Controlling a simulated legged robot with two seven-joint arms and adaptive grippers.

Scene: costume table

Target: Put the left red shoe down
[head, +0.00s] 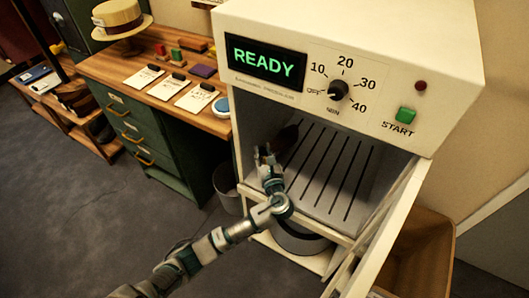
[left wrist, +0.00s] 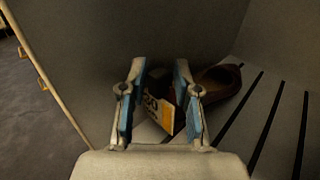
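A dark reddish-brown shoe (head: 287,138) rests on the slatted floor inside the cream cabinet, by its left wall. In the left wrist view the shoe (left wrist: 226,80) lies just beyond the fingers, partly hidden by the right one. A yellow and white tag (left wrist: 158,110) with dark marks shows between the fingers. My left gripper (head: 265,153) is inside the cabinet opening, close to the shoe. Its fingers (left wrist: 160,95) stand apart, with a visible gap; whether they touch the shoe is hard to tell. My right gripper is out of view.
The cabinet (head: 350,50) shows READY, with a dial and a green START button (head: 405,115). Its door (head: 385,225) stands open at the right. A wooden desk (head: 120,72) with cards and a straw hat (head: 118,16) is at the left. A bin (head: 228,186) stands between.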

